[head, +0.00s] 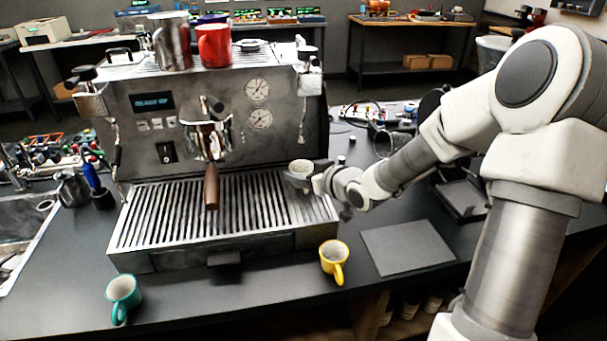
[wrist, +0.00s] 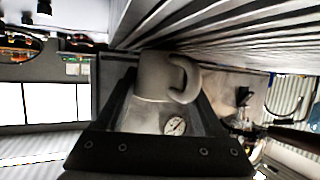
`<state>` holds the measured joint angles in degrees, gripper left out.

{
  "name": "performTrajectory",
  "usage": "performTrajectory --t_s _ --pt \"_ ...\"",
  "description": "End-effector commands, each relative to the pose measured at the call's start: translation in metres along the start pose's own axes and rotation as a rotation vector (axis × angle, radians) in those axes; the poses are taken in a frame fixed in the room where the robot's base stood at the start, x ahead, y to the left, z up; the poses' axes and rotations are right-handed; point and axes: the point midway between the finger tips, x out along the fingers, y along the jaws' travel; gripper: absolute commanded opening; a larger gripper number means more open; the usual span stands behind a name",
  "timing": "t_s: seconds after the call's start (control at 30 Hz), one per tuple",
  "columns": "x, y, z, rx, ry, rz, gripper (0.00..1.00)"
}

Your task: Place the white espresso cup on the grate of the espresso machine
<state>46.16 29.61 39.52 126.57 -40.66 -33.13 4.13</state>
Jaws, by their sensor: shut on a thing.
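The white espresso cup (head: 301,169) is in my gripper (head: 312,177), at the right end of the espresso machine's grate (head: 160,215) in the head view. In the wrist view the cup (wrist: 158,78) sits between the two dark fingers, its handle to the right. My gripper (wrist: 160,95) is shut on it. The slats of the grate (wrist: 230,35) run close beside the cup in the wrist view. I cannot tell whether the cup touches the grate. The espresso machine (head: 200,110) stands upright, with a portafilter handle (head: 211,187) over the middle of the grate.
A yellow mug (head: 334,257) and a teal mug (head: 122,294) stand in front of the machine. A grey mat (head: 408,247) lies at right. A red mug (head: 214,45) and a steel pitcher (head: 172,42) stand on the machine. Most of the grate is bare.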

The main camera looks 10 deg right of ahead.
Motion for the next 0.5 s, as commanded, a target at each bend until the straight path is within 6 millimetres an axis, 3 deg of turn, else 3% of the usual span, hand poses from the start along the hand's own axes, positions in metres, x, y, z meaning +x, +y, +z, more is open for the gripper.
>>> performTrajectory --t_s 0.17,0.2,0.37,0.5 --pt "0.0015 0.0001 0.0036 0.000 0.000 0.000 0.10" --pt "0.0015 0.0001 0.0040 0.000 0.000 0.000 0.71" --pt "0.0011 0.0002 0.0031 0.000 0.000 0.000 1.00" --pt "0.0011 0.0002 0.0030 0.000 0.000 0.000 1.00"
